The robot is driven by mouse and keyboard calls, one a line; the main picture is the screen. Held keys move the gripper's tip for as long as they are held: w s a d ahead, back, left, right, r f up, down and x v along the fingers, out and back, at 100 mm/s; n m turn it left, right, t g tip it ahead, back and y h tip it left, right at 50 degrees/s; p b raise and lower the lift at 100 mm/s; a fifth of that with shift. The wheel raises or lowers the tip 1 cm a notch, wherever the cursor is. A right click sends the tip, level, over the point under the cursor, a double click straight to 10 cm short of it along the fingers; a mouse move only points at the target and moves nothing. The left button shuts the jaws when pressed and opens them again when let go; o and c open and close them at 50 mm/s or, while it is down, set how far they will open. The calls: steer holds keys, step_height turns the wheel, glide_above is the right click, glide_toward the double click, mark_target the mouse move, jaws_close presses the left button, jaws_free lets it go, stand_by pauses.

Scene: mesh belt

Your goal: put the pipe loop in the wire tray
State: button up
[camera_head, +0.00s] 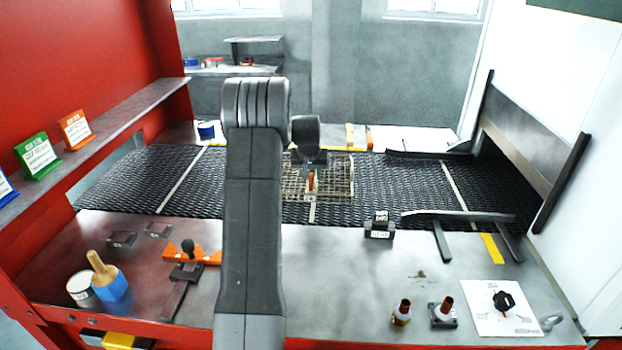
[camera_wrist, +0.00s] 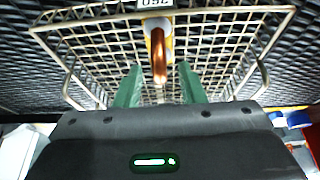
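The wire tray (camera_head: 333,190) is a tan wire mesh basket on the black belt, partly hidden behind my arm. It fills the upper part of the wrist view (camera_wrist: 85,42). The copper-coloured pipe loop (camera_wrist: 160,58) shows inside the tray's outline, with a pale yellowish part behind it. It also shows as a small upright copper piece in the head view (camera_head: 311,181). My gripper (camera_wrist: 160,68) is over the tray, its green fingers apart with a visible gap on each side of the copper. Whether the loop touches the tray floor cannot be told.
The dark mesh belt (camera_head: 400,190) runs left to right. The front bench holds a brush (camera_head: 104,272), an orange fixture and small bottles. Its middle right is mostly clear.

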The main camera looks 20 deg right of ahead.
steer(key=b+v, duration=0.1)
steer(key=v, duration=0.9)
steer(key=shift+b, duration=0.3)
steer(key=shift+f, duration=0.1)
